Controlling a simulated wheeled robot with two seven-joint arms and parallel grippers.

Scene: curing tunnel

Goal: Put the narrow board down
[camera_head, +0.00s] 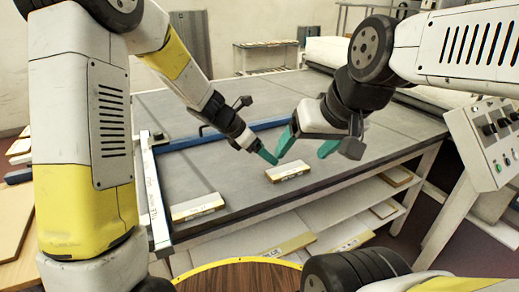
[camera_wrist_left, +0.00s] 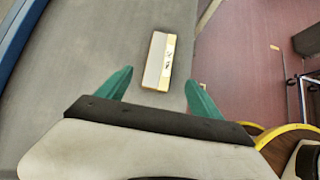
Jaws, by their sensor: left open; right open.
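A short pale board (camera_head: 287,171) with a yellowish edge and dark marks lies flat on the grey table (camera_head: 230,185) near its front edge. It also shows in the left wrist view, as a board (camera_wrist_left: 158,62) ahead of the fingertips. A second pale board (camera_head: 197,207) lies further left along the same edge. I cannot tell which one is the narrow board. My left gripper (camera_head: 266,156) is open and empty, above and just left of the short board. Both its teal fingers (camera_wrist_left: 160,76) show in the wrist view. My right gripper (camera_head: 302,152) is open and empty, just above and behind that board.
A blue bar (camera_head: 215,136) crosses the table behind the boards, joined to a pale rail (camera_head: 153,195) at the left. More boards (camera_head: 290,245) lie on the shelf below. A control box (camera_head: 490,140) stands at the right. The table's middle is clear.

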